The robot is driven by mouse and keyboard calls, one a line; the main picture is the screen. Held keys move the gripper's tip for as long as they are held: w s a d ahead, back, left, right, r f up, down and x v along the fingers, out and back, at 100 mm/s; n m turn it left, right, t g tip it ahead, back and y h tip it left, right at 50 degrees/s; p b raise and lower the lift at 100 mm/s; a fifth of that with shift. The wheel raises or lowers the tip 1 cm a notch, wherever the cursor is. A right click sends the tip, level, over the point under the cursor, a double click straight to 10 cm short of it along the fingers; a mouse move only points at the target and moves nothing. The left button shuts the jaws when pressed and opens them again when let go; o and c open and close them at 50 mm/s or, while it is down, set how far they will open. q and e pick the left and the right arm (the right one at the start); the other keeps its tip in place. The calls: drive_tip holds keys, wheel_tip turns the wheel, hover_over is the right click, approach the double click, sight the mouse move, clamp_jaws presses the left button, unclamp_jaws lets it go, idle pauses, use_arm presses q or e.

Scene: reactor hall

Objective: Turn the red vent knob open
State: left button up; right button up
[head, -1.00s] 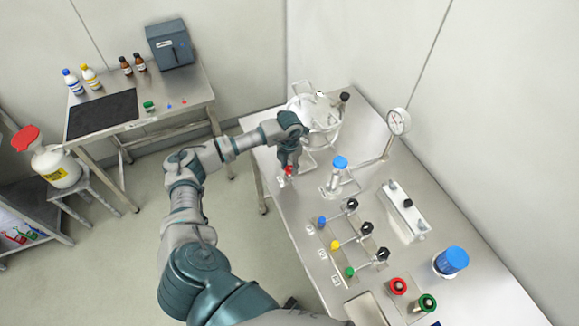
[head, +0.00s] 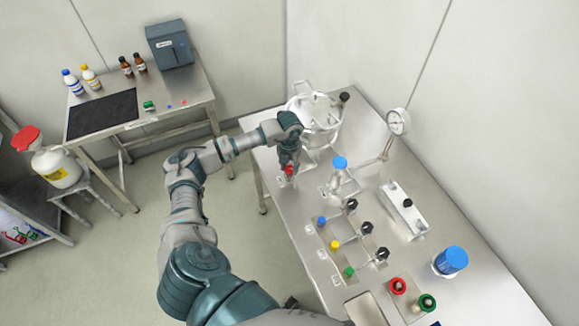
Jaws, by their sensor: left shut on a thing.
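The red vent knob (head: 289,170) shows as a small red piece near the left edge of the steel bench, in front of the metal reactor vessel (head: 322,120). My left gripper (head: 289,165) points down from above and is shut on the knob. Its fingers hide part of the knob, so its turn angle cannot be read. My right gripper is not in view.
A blue-capped fitting (head: 340,163) stands just right of the knob. A pressure gauge (head: 398,122) rises behind it. Valves with blue, yellow and green knobs (head: 335,244) are nearer. A side table (head: 180,105) stands at left, with open floor between.

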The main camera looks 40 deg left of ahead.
sight(289, 167)
use_arm(q)
drive_tip(key=o, duration=1)
drive_tip(key=shift+w+a+r, duration=0.1)
drive_tip(key=shift+w+r, duration=0.05)
drive_tip(key=shift+r, duration=0.05)
drive_tip(key=shift+o, duration=0.8)
drive_tip(key=shift+f, duration=0.15)
wheel_tip(289, 167, up, 12)
drive_tip(key=shift+a+f, duration=0.1)
drive_tip(key=shift+f, duration=0.05)
